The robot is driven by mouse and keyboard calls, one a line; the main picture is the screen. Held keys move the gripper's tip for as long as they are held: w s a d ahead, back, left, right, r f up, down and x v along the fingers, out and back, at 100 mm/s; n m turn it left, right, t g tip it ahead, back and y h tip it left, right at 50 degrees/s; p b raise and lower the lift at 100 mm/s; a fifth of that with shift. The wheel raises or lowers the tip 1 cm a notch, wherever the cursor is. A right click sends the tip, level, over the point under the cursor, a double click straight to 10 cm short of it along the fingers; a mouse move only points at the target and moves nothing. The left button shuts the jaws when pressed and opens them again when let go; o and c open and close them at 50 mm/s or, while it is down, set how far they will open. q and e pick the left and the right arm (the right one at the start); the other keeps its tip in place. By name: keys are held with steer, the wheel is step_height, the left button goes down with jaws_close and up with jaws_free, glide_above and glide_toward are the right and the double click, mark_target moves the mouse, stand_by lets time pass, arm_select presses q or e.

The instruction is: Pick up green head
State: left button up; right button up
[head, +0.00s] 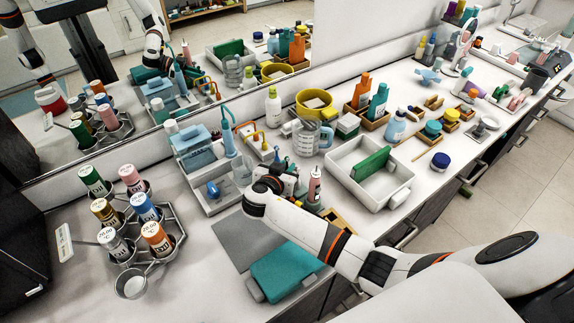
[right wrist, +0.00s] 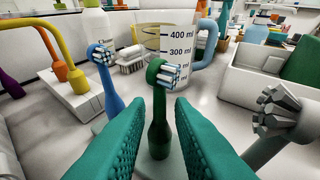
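The green head (right wrist: 160,108) is a slim green toothbrush head with white and blue bristles, standing upright in the right wrist view. The two teal fingers of my right gripper (right wrist: 158,128) are open, one on each side of it, with visible gaps. In the head view my right gripper (head: 272,182) is low over the counter, and I cannot make out the green head there. A blue brush head (right wrist: 107,78) stands to its left and a grey one (right wrist: 275,112) leans to its right. My left gripper is not in view.
A measuring jug (right wrist: 178,45) stands behind the green head. A white tray (head: 372,202) with a green block is to the right of my right gripper. A rack of labelled cans (head: 150,262) stands at the left. A teal folded item (head: 287,270) lies at the front edge.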

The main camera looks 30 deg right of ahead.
steer(key=shift+w+d+f, duration=0.3)
steer(key=shift+w+d, duration=0.15)
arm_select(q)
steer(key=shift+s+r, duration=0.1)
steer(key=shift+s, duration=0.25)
arm_select(e)
jaws_close()
steer(key=shift+r, duration=0.15)
